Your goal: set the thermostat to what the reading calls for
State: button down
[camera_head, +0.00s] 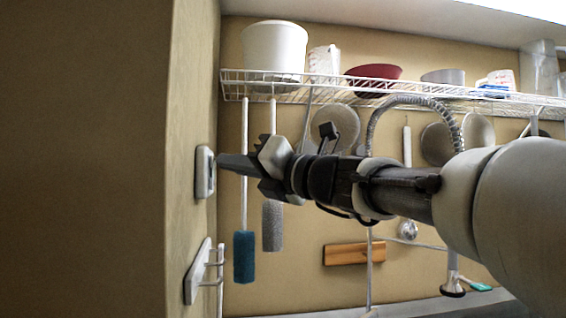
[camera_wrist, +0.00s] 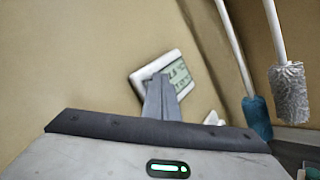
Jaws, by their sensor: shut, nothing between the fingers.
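The thermostat (camera_head: 204,172) is a small white unit with a dark face, fixed to the left wall and seen nearly edge-on in the head view. In the wrist view the thermostat (camera_wrist: 138,76) shows a grey display with dark characters, partly hidden behind my fingers; I cannot read them surely. My gripper (camera_head: 222,163) is shut and empty, its tips pointing left at the thermostat's face. In the wrist view my gripper (camera_wrist: 158,80) covers the lower left of the display. The tips are very close to the face; I cannot tell whether they touch.
A white wall hook rack (camera_head: 197,272) is below the thermostat. A blue brush (camera_head: 244,257) and a grey brush (camera_head: 272,226) hang just behind my gripper. A wire shelf (camera_head: 300,88) holds a white bucket (camera_head: 274,50) and a red bowl (camera_head: 374,76). The left wall is otherwise bare.

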jog(key=shift+a, duration=0.25)
jog(key=shift+d, duration=0.15)
dwell(0.4)
jog(key=shift+w+d, duration=0.15)
jog(key=shift+d, duration=0.5)
jog(key=d, duration=0.2)
jog(key=w+d+p, duration=0.1)
jog(key=d, duration=0.2)
jog(key=shift+w+p, duration=0.15)
jog(key=shift+p, duration=0.15)
jog(key=shift+a, duration=0.1)
dwell(0.3)
